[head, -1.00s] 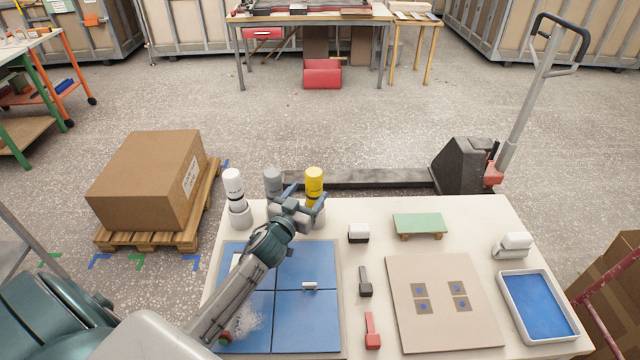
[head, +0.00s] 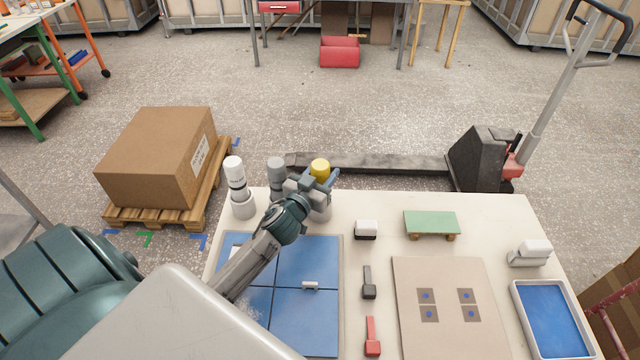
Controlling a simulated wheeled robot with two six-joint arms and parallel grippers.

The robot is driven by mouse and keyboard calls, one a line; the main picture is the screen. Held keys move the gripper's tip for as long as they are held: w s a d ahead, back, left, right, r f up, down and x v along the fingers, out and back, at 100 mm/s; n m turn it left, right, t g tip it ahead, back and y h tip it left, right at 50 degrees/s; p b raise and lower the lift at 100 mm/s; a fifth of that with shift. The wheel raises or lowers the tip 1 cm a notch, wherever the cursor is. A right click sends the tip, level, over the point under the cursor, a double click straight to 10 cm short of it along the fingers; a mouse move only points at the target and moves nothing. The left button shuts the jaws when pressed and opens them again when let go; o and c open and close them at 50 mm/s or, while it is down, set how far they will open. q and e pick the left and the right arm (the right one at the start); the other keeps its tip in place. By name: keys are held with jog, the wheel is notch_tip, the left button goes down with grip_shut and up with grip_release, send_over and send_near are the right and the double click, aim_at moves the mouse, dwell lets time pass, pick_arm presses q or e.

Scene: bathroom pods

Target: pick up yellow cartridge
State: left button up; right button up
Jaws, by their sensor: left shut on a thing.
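The yellow cartridge (head: 320,168) stands upright at the back of the white table, in the right one of three round holders. Only its top shows; my left gripper hides its lower part. My left gripper (head: 324,185) is at the cartridge with its jaws shut on it. A grey cartridge (head: 277,170) stands just left of it, partly behind my gripper. A white cartridge (head: 235,177) stands in its holder (head: 243,206) farther left. My right gripper is not in view.
A blue tiled panel (head: 312,325) lies below my left arm. A white-topped block (head: 367,228), a green stand (head: 431,222), a beige board (head: 440,275) and a blue tray (head: 555,320) are to the right. A cardboard box (head: 160,155) sits on a pallet at left.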

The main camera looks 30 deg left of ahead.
pick_arm(q)
jog(key=shift+w+f, duration=0.1)
jog(key=shift+w, duration=0.05)
jog(key=c, duration=0.3)
jog(key=shift+w+f, duration=0.1)
jog(key=shift+w, duration=0.05)
jog(key=shift+c, duration=0.9)
notch_tip(320, 180, up, 11)
jog(key=shift+w, duration=0.15)
jog(key=shift+p, duration=0.35)
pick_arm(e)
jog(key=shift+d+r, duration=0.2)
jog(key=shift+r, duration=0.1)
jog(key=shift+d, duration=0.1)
